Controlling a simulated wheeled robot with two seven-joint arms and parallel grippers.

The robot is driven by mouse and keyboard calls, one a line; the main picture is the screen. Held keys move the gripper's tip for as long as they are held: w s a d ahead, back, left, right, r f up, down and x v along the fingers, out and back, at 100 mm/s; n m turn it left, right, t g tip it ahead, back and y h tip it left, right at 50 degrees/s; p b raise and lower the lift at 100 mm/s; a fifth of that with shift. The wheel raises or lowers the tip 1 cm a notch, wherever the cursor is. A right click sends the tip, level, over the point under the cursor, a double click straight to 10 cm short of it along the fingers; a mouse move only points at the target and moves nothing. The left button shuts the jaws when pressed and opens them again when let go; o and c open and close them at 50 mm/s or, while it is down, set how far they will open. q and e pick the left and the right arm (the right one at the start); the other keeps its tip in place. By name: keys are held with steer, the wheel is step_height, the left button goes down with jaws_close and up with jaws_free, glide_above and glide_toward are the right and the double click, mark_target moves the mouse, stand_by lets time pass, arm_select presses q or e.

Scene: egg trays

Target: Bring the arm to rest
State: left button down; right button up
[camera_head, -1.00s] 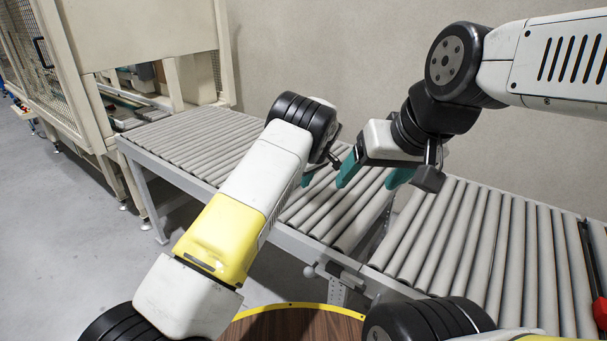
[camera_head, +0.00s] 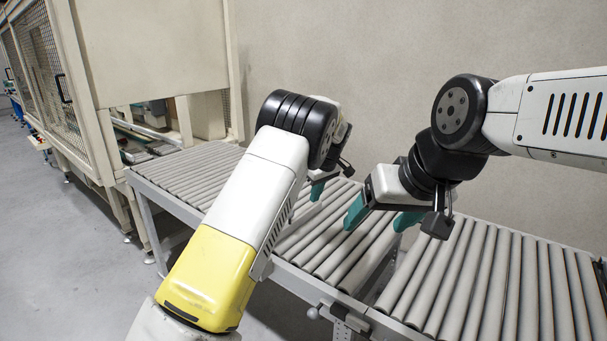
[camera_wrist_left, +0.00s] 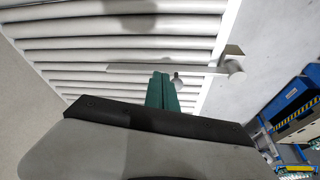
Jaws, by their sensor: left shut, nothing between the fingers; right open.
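My left arm comes in from the lower left in the head view. My left gripper (camera_head: 318,189) is partly hidden behind its own wrist and hangs over the roller conveyor (camera_head: 203,172). In the left wrist view its green fingers (camera_wrist_left: 161,92) are together with nothing between them, above the rollers and near the conveyor's side rail. My right gripper (camera_head: 378,218) has its green fingers apart and empty, above the conveyor to the right of the left gripper. No egg tray shows in these views.
A beige machine with mesh doors (camera_head: 45,75) stands at the conveyor's far left end. A plain wall (camera_head: 400,50) rises behind the conveyor. The grey floor (camera_head: 60,240) at left is clear. Blue bins (camera_wrist_left: 292,98) show at the right in the left wrist view.

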arm_select(q)
steer(key=s+a+r+m+h, duration=0.3)
steer(key=s+a+r+h, duration=0.1)
steer(key=s+a+r, duration=1.3)
steer(key=s+a+m+t, duration=0.1)
steer(key=s+a+m, duration=0.1)
steer(key=s, duration=1)
steer(key=s+a+r+m+t, duration=0.1)
steer(key=s+a+m+t, duration=0.1)
steer(key=s, duration=1)
steer(key=shift+s+a+m, duration=0.25)
steer(key=shift+s+m, duration=0.05)
steer(key=shift+m, duration=0.2)
steer(key=shift+r, duration=0.1)
